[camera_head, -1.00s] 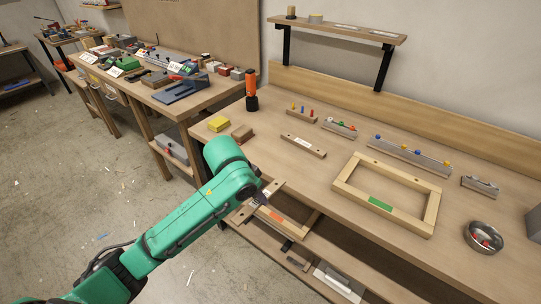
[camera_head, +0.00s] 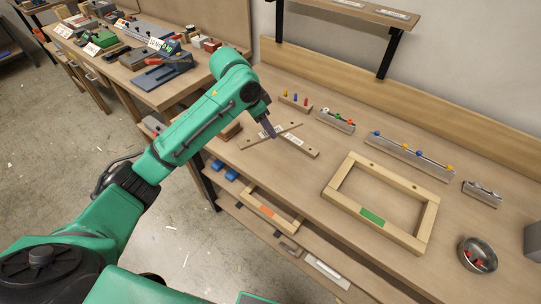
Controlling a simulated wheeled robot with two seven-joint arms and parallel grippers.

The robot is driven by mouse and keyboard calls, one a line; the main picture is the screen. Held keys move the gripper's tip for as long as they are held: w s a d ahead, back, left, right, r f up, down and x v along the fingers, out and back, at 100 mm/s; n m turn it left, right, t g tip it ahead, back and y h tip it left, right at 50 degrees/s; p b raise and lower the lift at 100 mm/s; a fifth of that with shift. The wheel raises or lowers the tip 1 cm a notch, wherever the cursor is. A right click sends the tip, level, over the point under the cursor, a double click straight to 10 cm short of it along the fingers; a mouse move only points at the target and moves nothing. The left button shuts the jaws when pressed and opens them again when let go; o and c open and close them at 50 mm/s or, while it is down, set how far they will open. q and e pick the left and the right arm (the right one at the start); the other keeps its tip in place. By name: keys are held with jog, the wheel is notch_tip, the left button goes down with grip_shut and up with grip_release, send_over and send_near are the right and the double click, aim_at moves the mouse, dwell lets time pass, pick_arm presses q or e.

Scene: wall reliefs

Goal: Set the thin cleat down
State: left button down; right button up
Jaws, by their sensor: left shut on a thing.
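My left gripper (camera_head: 268,129) is shut on the thin cleat (camera_head: 253,141), a slim wooden strip. The gripper holds it over the left part of the workbench (camera_head: 335,233), slanting up to the right in the picture. A thicker wooden cleat (camera_head: 312,152) with a white label lies on the bench just behind and beside it; in the picture the two cross. The gripper hides the middle of the thin cleat. I cannot tell whether the thin cleat touches the bench or the other cleat. My right gripper is not in view.
A wooden frame with a green label (camera_head: 372,216) lies on the bench, right of the cleats. Blocks with coloured pegs (camera_head: 413,155) stand along the back, and a metal bowl (camera_head: 477,254) at the right. A frame with an orange label (camera_head: 267,211) is lower, at the front.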

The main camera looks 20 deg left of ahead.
pick_arm(q)
jog(key=f, duration=0.2)
jog(key=s+f, duration=0.1)
jog(key=f, duration=0.2)
jog(key=shift+s+f+p, duration=0.15)
jog(key=shift+s+p, duration=0.05)
jog(key=shift+p, duration=0.15)
send_over(271, 166)
jog(key=f, duration=0.3)
jog(key=a+f, duration=0.1)
jog(key=shift+s+f, duration=0.35)
jog(key=shift+s, duration=0.05)
notch_tip(271, 166, down, 4)
jog(key=shift+f+p, duration=0.15)
jog(key=shift+p, duration=0.25)
jog(key=shift+s+f, duration=0.1)
jog(key=shift+f, duration=0.15)
jog(key=c, duration=0.5)
grip_release()
jog(key=shift+f, duration=0.1)
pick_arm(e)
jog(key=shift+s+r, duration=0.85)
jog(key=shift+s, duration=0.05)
